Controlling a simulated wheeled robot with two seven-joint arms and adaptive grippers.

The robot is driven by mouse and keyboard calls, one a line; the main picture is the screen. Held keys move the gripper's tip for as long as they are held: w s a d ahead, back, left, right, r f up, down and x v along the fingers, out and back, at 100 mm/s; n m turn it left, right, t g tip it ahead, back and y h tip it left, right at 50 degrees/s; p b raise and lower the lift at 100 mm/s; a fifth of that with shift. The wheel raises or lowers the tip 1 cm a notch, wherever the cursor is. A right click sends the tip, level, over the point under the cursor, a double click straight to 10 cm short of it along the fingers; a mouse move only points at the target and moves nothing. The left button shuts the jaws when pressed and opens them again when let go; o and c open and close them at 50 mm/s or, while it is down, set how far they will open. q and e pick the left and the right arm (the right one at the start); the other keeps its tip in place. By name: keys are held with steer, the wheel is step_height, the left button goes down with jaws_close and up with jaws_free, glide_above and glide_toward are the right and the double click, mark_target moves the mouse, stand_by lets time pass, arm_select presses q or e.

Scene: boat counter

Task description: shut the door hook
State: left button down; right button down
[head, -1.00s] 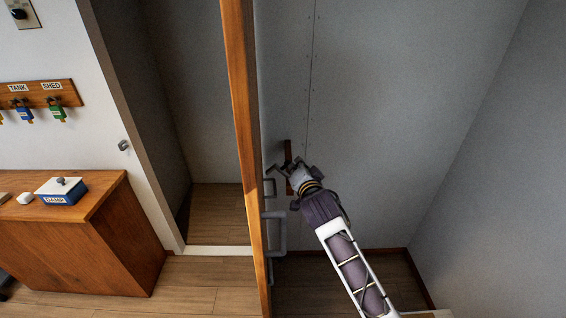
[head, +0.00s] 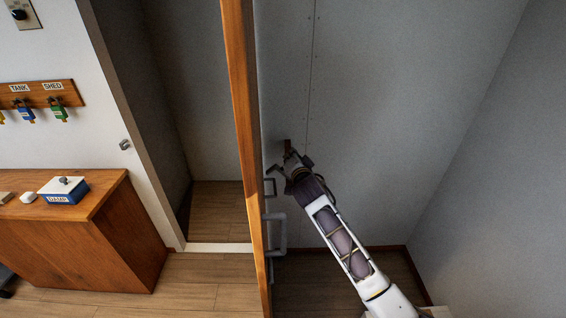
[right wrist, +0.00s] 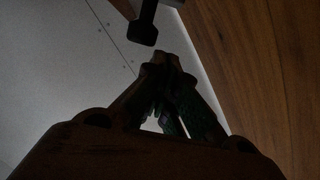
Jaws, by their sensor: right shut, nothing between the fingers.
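The door (head: 240,120) stands open and shows nearly edge-on in the head view; its wooden face also fills the right side of the right wrist view (right wrist: 255,70). A grey pull handle (head: 281,236) and a smaller grey bracket (head: 270,188) are on its right side. My right gripper (head: 281,163) is shut and empty, just right of the door above the bracket. In the right wrist view a dark bar with a blunt end (right wrist: 143,28) is just beyond the shut fingertips (right wrist: 172,60), apart from them; I cannot tell whether it is the hook. My left gripper is out of view.
A small metal fitting (head: 125,145) is on the white wall left of the doorway. A wooden cabinet (head: 75,245) with a blue-and-white box (head: 63,191) is at left, below a key rack (head: 38,94). Grey walls (head: 400,120) surround my right arm; floor below is clear.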

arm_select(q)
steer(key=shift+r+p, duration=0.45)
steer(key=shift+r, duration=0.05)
arm_select(e)
steer(key=shift+a+f, duration=1.4)
steer(key=shift+a, duration=0.05)
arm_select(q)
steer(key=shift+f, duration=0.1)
arm_select(e)
steer(key=shift+w, duration=0.15)
